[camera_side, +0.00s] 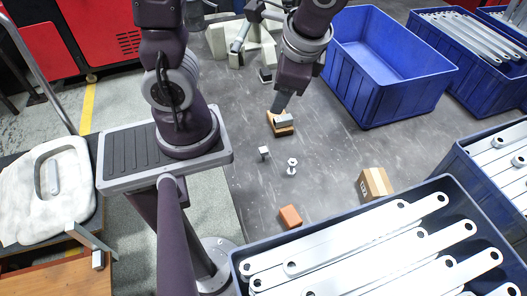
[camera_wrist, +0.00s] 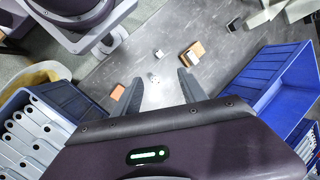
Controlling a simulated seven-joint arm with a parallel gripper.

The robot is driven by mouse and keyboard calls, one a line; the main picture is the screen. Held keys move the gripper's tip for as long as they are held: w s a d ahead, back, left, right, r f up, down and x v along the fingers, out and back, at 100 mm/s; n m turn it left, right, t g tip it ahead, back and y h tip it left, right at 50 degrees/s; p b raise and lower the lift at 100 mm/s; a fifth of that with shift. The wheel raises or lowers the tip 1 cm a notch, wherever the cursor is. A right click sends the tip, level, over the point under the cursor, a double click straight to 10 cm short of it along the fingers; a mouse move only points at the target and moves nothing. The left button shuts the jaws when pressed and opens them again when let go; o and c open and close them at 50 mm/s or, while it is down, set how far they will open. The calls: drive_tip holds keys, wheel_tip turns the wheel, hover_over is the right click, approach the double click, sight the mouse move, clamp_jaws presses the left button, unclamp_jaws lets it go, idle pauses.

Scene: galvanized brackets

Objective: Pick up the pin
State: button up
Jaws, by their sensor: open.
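A small pale metal piece with a wide head and foot, which I take as the pin (camera_side: 292,166), stands upright on the grey floor. In the wrist view the pin (camera_wrist: 154,78) shows between the two fingertips, lower than them. My gripper (camera_side: 280,106) is open and empty. In the side view it hangs above the floor and overlaps a brown block (camera_side: 279,129) behind the pin. The open fingers also show in the wrist view (camera_wrist: 158,80).
A small metal cube (camera_side: 264,153) stands beside the pin. An orange block (camera_side: 290,216) and a cardboard box (camera_side: 373,184) lie nearer the camera. A bin of brackets (camera_side: 240,262) is in front; an empty blue bin (camera_side: 385,55) stands behind right.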

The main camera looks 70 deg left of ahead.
wheel_tip(320, 180, down, 12)
drive_tip(key=w+a+m+g+y, duration=0.1)
drive_tip(key=a+m+y, duration=0.1)
drive_tip(key=m+y, duration=0.4)
drive_tip(key=m+t+y, duration=0.2)
drive_tip(key=m, duration=0.5)
approach(264, 151)
drive_tip(key=a, duration=0.1)
drive_tip(key=a+f, duration=0.1)
drive_tip(key=a, duration=0.1)
drive_tip(key=shift+w+a, duration=0.15)
drive_tip(key=shift+a, duration=0.15)
drive_tip(key=x, duration=0.5)
drive_tip(key=shift+f, duration=0.4)
clamp_jaws()
